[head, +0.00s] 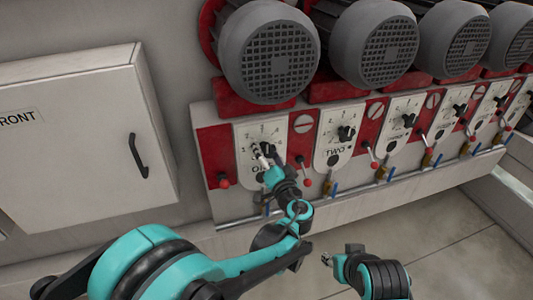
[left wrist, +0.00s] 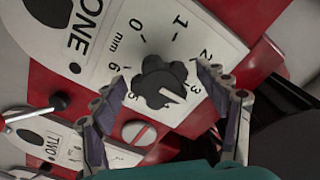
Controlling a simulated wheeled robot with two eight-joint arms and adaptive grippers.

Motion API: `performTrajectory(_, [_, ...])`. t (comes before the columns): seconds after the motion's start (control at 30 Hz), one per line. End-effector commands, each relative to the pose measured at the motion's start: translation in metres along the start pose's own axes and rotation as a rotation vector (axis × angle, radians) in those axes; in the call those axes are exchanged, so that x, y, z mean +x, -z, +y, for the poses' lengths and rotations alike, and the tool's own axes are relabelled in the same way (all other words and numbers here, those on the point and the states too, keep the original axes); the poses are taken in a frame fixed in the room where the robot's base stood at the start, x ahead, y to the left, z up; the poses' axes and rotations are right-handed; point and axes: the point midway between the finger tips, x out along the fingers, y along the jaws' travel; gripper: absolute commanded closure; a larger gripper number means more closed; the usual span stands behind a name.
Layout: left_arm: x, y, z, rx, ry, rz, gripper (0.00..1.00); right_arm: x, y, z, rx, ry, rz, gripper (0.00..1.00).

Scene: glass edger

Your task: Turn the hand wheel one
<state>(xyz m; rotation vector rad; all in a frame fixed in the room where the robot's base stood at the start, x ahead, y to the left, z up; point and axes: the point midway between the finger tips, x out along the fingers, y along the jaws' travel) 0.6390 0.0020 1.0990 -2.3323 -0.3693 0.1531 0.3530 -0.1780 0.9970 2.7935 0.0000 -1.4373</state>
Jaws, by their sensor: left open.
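Hand wheel one is a black lobed knob (left wrist: 163,82) with a white pointer line, on a white dial plate marked ONE with numbers around it. In the left wrist view my left gripper (left wrist: 161,73) is open, with one finger on each side of the knob; I cannot tell if they touch it. The pointer line points toward the 3 side. In the head view my left gripper (head: 261,154) is at the ONE plate (head: 248,132) and partly hides the knob (head: 268,149). My right gripper (head: 328,260) is low in the head view, away from the panel; its opening is unclear.
More dial plates, such as TWO (head: 333,140), run to the right on the red and white panel. Red-knobbed levers (head: 304,172) stick out between them. Large grey motors (head: 268,55) sit above. A white cabinet (head: 80,130) stands left. Floor (head: 440,250) is open at lower right.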

Motion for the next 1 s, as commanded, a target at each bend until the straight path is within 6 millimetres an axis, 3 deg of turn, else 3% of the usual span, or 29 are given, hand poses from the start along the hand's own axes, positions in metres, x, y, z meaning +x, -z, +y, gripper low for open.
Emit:
performTrajectory(0.13, [-0.0002, 0.0002, -0.0001, 0.0, 0.0, 0.0, 0.26, -0.0002, 0.0002, 0.0, 0.0, 0.0, 0.0, 0.6])
performTrajectory(0.17, [-0.0002, 0.0002, -0.0001, 0.0, 0.0, 0.0, 0.31, -0.0002, 0.0002, 0.0, 0.0, 0.0, 0.0, 0.6])
performTrajectory(0.33, [-0.0004, 0.0001, -0.0001, 0.0, 0.0, 0.0, 0.76, -0.0002, 0.0002, 0.0, 0.0, 0.0, 0.0, 0.6])
performTrajectory(0.67, [-0.0004, 0.0, 0.0, 0.024, 0.0, 0.0, 0.77, -0.0001, 0.0001, 0.0, 0.0, 0.0, 0.0, 0.6])
performTrajectory(1.0, [-0.0003, 0.0, 0.0, 0.219, 0.0, 0.0, 0.77, 0.0002, -0.0001, 0.0, 0.0, 0.0, 0.0, 0.6])
